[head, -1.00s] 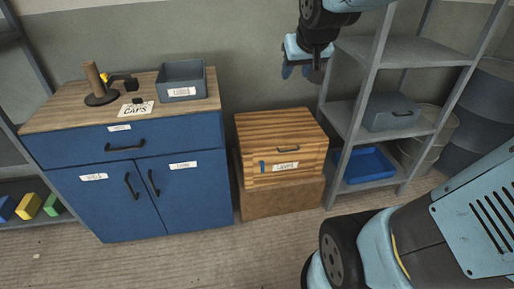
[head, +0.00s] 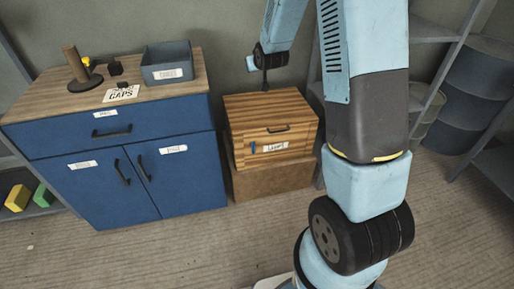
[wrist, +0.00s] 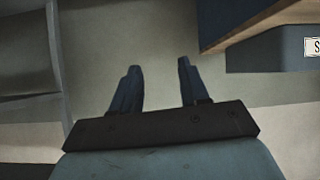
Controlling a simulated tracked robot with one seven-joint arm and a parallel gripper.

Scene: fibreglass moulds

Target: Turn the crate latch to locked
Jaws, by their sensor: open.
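The wooden crate (head: 283,108) with striped slats stands on a brown box, to the right of the blue cabinet. Its latch (head: 253,147) is a small blue upright bar on the front face, left of a white label (head: 275,147). A dark handle (head: 278,129) sits above the label. In the wrist view my gripper (wrist: 156,76) is open, with nothing between its two dark blue fingers. In the head view my wrist hangs above the back of the crate, apart from the latch; the fingers are hard to make out there. The wrist view does not show the latch.
The blue cabinet (head: 165,183) stands left of the crate. On its wooden top are a grey bin (head: 167,66), a brown post on a dark base (head: 78,70) and a card (head: 121,94). Grey shelving is at the right, partly behind my arm. Floor before the crate is clear.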

